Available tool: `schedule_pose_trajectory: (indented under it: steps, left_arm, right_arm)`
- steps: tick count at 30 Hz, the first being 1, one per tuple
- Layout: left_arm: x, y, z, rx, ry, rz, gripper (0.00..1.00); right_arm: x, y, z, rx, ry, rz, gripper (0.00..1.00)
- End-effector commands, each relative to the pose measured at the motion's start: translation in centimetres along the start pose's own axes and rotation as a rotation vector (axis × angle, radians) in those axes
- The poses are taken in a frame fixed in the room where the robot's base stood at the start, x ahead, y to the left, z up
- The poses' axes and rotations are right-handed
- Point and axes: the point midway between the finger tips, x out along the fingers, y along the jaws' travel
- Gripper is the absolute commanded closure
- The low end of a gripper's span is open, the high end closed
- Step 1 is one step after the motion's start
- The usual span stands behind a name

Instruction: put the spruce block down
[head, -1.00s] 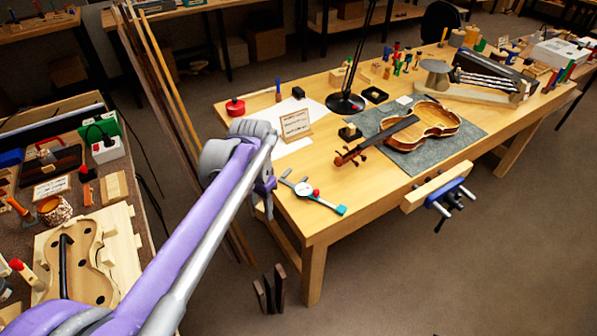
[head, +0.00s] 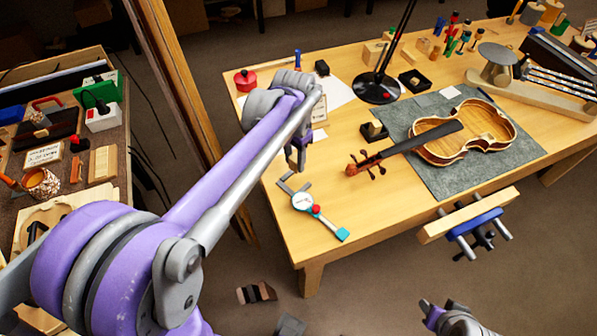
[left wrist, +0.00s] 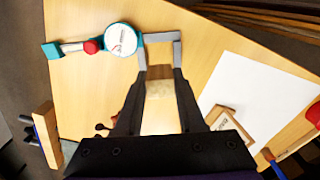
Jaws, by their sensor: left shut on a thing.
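My left gripper (head: 298,166) is over the near left part of the bench, beside the caliper. In the left wrist view, its black fingers (left wrist: 160,82) are shut on the pale spruce block (left wrist: 160,108). I cannot make the block out in the head view, where the gripper hides it. The bench top (head: 345,225) lies under the gripper; whether the block touches it, I cannot tell. My right gripper is not in view; only a piece of my right arm shows at the lower right.
The dial caliper (head: 303,203) lies close by, its grey arms near the fingertips in the wrist view (left wrist: 122,40). A violin (head: 465,135) lies on a grey mat (head: 435,185) to the right. White paper (left wrist: 258,95) and a small wooden sign (left wrist: 228,125) are beside the gripper.

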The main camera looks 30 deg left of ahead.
Motion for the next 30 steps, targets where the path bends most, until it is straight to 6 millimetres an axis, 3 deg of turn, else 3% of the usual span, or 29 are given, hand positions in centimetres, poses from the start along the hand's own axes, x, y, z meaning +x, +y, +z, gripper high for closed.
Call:
schedule_pose_trajectory:
  steps: [3, 8, 15, 27, 28, 30]
  left_arm:
    - [2.1, 0.0, 0.0, 0.0, 0.0, 0.0, 1.0]
    - [3.2, 0.0, 0.0, 0.0, 0.0, 0.0, 1.0]
    - [6.3, 0.0, 0.0, 0.0, 0.0, 0.0, 1.0]
    - [7.0, 0.0, 0.0, 0.0, 0.0, 0.0, 1.0]
    - [6.9, 0.0, 0.0, 0.0, 0.0, 0.0, 0.56]
    - [6.8, 0.0, 0.0, 0.0, 0.0, 0.0, 0.44]
  right_arm:
    - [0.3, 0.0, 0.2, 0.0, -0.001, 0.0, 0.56]
    - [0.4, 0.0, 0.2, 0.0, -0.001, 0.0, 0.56]
    - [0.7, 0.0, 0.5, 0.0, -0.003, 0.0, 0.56]
    - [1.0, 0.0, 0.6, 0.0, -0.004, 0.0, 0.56]
    - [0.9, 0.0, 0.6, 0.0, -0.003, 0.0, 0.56]
    - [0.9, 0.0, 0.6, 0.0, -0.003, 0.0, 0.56]
